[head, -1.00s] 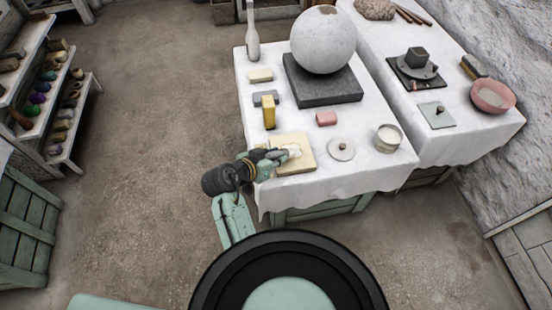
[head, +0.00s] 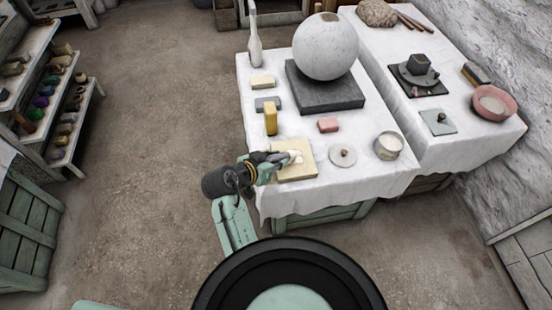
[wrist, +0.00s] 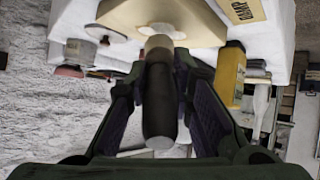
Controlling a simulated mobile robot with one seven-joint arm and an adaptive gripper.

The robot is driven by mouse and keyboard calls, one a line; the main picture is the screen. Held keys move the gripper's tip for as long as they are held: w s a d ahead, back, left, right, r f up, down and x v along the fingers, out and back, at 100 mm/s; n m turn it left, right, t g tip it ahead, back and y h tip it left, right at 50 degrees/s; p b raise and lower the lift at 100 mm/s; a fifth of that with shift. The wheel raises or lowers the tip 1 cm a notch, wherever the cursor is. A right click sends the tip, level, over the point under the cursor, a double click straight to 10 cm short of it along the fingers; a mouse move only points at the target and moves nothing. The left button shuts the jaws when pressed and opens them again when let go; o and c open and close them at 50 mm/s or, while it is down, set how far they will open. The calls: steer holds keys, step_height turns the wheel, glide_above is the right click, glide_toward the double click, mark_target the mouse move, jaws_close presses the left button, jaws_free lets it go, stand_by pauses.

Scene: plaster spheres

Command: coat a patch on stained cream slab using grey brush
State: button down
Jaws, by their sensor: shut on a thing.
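The cream slab (head: 302,172) lies flat near the front edge of the white-covered table. It also shows at the top of the wrist view (wrist: 118,14), with a whitish patch (wrist: 168,31) on its face. My gripper (head: 279,161) reaches over the slab's left side. In the wrist view it is shut on the brush, whose dark grey handle (wrist: 160,105) lies between the fingers. The brush's paler head end (wrist: 158,46) points at the whitish patch and appears to meet it. Exact contact at the tip cannot be told.
A yellow block (head: 271,119) stands close behind the slab. A round lid (head: 342,156) and a pot (head: 389,146) are to the right. A pink block (head: 328,125) and a large sphere (head: 325,46) on a dark plinth (head: 325,95) are farther back.

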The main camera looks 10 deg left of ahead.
steer(key=shift+r, duration=1.3)
steer(key=shift+r, duration=2.05)
